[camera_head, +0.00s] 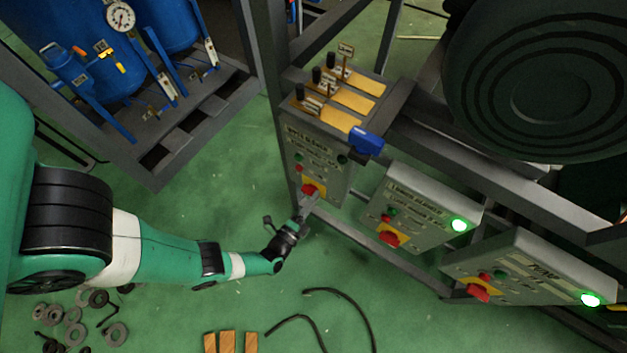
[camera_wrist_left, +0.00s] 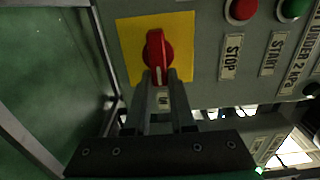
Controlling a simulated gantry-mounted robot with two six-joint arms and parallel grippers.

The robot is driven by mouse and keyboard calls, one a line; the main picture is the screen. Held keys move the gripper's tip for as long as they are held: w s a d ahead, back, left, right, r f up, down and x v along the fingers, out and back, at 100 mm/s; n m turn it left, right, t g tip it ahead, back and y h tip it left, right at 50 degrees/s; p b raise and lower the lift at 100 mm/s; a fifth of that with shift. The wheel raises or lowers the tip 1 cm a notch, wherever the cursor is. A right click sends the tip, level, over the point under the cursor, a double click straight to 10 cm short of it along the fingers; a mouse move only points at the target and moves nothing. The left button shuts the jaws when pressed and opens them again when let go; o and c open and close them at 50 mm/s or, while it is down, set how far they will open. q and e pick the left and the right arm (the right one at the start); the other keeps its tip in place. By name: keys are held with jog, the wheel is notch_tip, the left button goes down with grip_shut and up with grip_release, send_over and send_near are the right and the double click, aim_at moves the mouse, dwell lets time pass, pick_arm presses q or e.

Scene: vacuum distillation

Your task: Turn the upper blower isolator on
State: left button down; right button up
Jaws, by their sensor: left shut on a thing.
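The upper blower box (camera_head: 318,165) is the leftmost of three grey control boxes on the frame. Its isolator is a red knob (camera_head: 309,188) on a yellow plate, low on the panel. In the left wrist view the same red knob (camera_wrist_left: 156,47) stands upright in the picture, with a white mark at its lower end. My left gripper (camera_head: 304,207) reaches it from below. Its fingers are shut on the knob's lower end in the wrist view (camera_wrist_left: 159,76). The upper box's indicator lamp (camera_head: 342,158) is dark. My right gripper is not in view.
The lower blower box (camera_head: 425,207) and the third box (camera_head: 530,265) have lit green lamps and red isolators. A dark frame rail runs beneath the boxes. Hoses (camera_head: 335,300), wooden blocks (camera_head: 228,342) and rings lie on the green floor. Start and stop buttons (camera_wrist_left: 241,9) sit near the knob.

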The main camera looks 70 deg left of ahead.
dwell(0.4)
pick_arm(q)
jog(key=c, duration=0.8)
grip_release()
jog(key=shift+o, duration=0.2)
jog(key=p+v, duration=0.1)
jog(key=v, duration=1)
jog(key=shift+s+d+p, duration=0.15)
jog(key=shift+s+p, duration=0.1)
jog(key=shift+p, duration=0.1)
